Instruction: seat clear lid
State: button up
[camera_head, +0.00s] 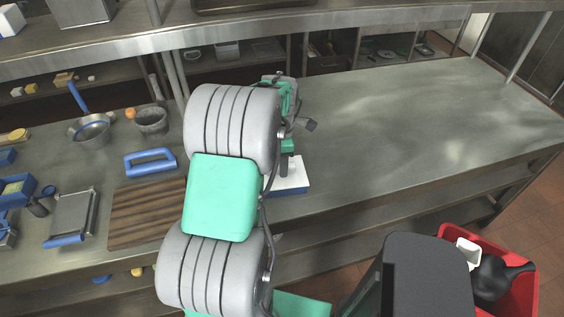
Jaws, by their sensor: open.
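My gripper (284,166) points down near the front edge of the steel counter, partly hidden behind my own grey and green arm. It is open, though its fingers show only as a small dark shape. Just below and behind it is a white-topped block or box (291,181) with a blue lower side, near the counter's front edge. I cannot tell whether the gripper touches it. I cannot make out a clear lid; it may be hidden by my arm or too faint to see. Blue containers (18,189), one with pale yellow contents, stand at the far left.
A wooden board (143,214), a blue-handled tool (150,162), a metal bowl (91,131), a stone mortar (151,121) and a hinged metal press (73,217) lie left of my arm. The counter's right side (420,115) is clear. A shelf (330,25) overhangs the back. A red bin (527,287) stands lower right.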

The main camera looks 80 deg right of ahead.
jog(key=shift+o, duration=0.4)
jog(key=shift+o, duration=1.2)
jog(key=shift+r+p, duration=2.45)
jog(key=shift+r, duration=1.55)
